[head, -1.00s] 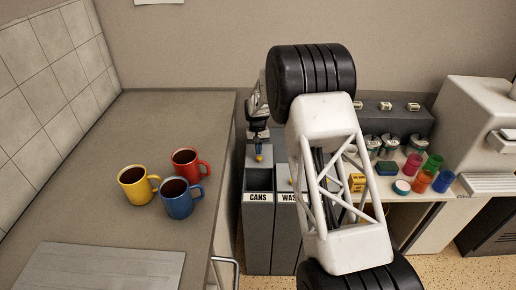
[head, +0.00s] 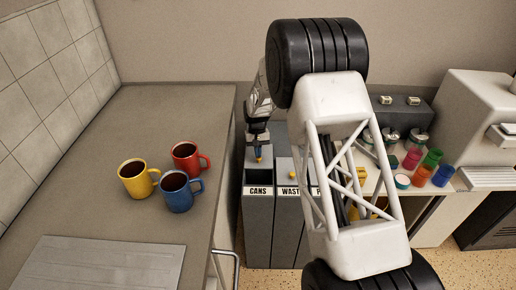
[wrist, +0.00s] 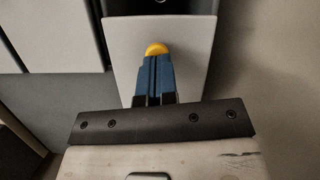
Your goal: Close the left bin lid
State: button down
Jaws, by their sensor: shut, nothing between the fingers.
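The left bin (head: 258,222), grey and labelled CANS, stands beside the counter's right end. A dark opening shows at the front of its top, so it is partly open. Its light grey lid (wrist: 122,55) lies behind that opening and has a yellow knob (wrist: 157,48). My gripper (head: 257,156) is shut and empty, pointing down at the lid. In the wrist view, its blue fingers (wrist: 154,68) are right at the knob and cover part of it. I cannot tell whether they touch it.
A bin labelled WASTE (head: 288,225) with a yellow knob stands to the right. My arm hides part of the bins. The counter (head: 85,130) at left holds yellow (head: 134,181), red (head: 185,157) and blue mugs (head: 177,194). Several coloured cups stand on the right shelf.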

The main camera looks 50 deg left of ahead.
aim_at(256, 167)
jog(key=shift+s+d+f, duration=0.2)
jog(key=shift+s+d, duration=2.65)
jog(key=w+a, duration=0.1)
jog(key=w+a+r, duration=0.1)
jog(key=a, duration=0.1)
jog(key=shift+w+a, duration=0.2)
jog(key=shift+w, duration=0.05)
jog(key=v, duration=1)
jog(key=shift+w+a+f, duration=0.1)
jog(key=shift+w+a, duration=0.95)
